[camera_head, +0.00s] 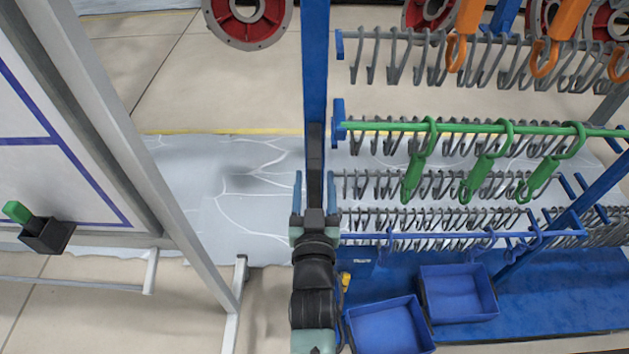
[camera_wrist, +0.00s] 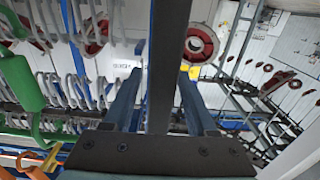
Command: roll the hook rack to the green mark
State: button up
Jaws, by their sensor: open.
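The hook rack stands on the right in the head view, with a blue upright post (camera_head: 315,70) at its left end and rows of grey hooks behind. A dark grip section (camera_head: 315,150) covers the lower part of this post. My gripper (camera_head: 314,178) is open, with one finger on each side of the dark section. In the wrist view the post (camera_wrist: 168,60) runs up between the two spread fingers of my gripper (camera_wrist: 158,92). Whether either finger touches the post I cannot tell. I see no green mark on the floor in either view.
Green hooks (camera_head: 478,172) hang on a green rail, and orange hooks (camera_head: 545,58) hang above. Blue bins (camera_head: 390,328) sit on the rack's base. A whiteboard (camera_head: 60,160) in a grey frame stands at left. Pale floor (camera_head: 215,180) is clear between board and rack.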

jog(key=shift+w, duration=0.1)
jog(key=shift+c, duration=0.3)
grip_shut()
dwell(1.2)
